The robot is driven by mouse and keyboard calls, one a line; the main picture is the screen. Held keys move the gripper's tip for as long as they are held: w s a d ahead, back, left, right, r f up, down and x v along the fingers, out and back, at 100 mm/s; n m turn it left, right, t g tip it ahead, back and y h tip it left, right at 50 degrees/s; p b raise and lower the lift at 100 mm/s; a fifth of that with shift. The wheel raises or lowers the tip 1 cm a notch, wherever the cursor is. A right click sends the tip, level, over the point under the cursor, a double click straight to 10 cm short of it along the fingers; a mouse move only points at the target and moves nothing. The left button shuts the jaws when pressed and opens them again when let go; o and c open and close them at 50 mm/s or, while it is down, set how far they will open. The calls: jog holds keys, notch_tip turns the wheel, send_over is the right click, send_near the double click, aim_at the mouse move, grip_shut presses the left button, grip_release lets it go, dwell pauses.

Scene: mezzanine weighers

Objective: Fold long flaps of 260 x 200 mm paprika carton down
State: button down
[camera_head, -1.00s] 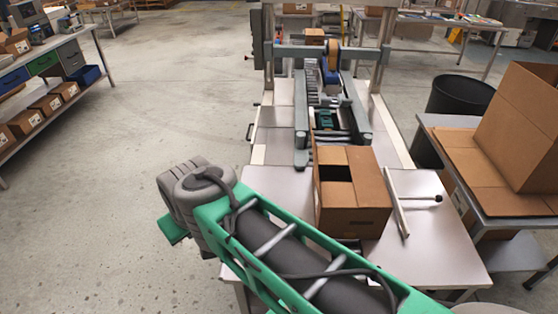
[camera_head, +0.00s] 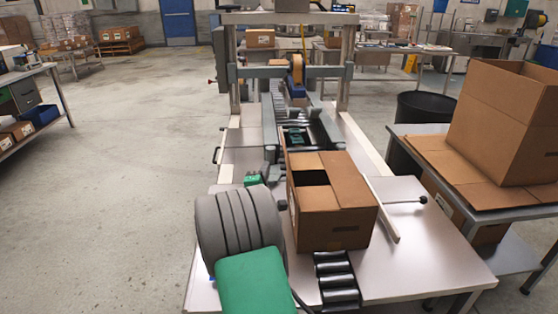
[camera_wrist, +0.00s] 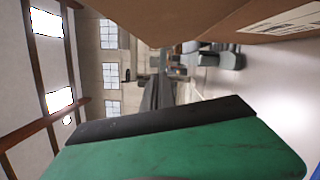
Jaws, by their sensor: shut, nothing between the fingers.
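The paprika carton (camera_head: 340,225) stands upright on the packing table, at the end of a roller conveyor. Its right long flap (camera_head: 345,180) lies flat over the top. Part of the left side of the top is open and dark inside. A thin brown strip rises at the carton's back left, perhaps the left long flap seen edge-on. In the wrist view the carton (camera_wrist: 210,22) crosses the top, with a white label at right. My gripper (camera_wrist: 170,140) shows there as a green finger with a black edge, shut and empty. In the head view a small green part (camera_head: 252,180), likely its tip, is left of the carton.
Conveyor rollers (camera_head: 337,280) show in front of the carton, and a taping machine (camera_head: 297,85) stands behind it. A pale bar with a black knob (camera_head: 423,199) lies to its right. A side table (camera_head: 470,200) with a large open carton (camera_head: 510,125) and a black bin (camera_head: 425,108) are farther right.

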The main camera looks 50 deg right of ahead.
jog(key=s+d+r+p, duration=0.1)
jog(key=d, duration=0.5)
jog(key=shift+r, duration=0.15)
jog(key=shift+d+r, duration=0.1)
